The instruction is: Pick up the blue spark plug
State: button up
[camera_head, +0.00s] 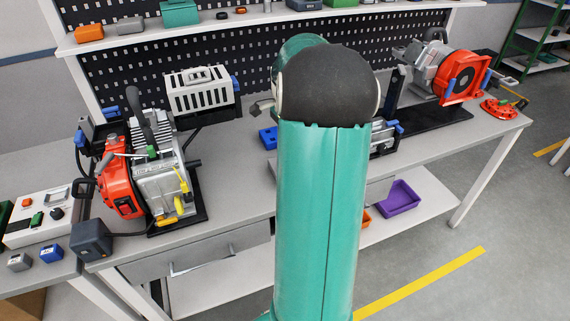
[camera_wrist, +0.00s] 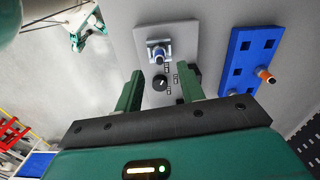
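I cannot tell the height gap. In the head view my green arm hides the gripper and this part.
A blue block with square holes (camera_wrist: 239,68) is right of the plate and holds an orange-tipped plug (camera_wrist: 264,73). In the head view an orange engine (camera_head: 118,190) stands left on the bench and an orange-and-black machine (camera_head: 460,78) right. A purple bin (camera_head: 399,200) is on the lower shelf.

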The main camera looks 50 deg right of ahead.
jog(key=shift+s+d+f, duration=0.1)
jog(key=shift+f, duration=3)
grip_shut()
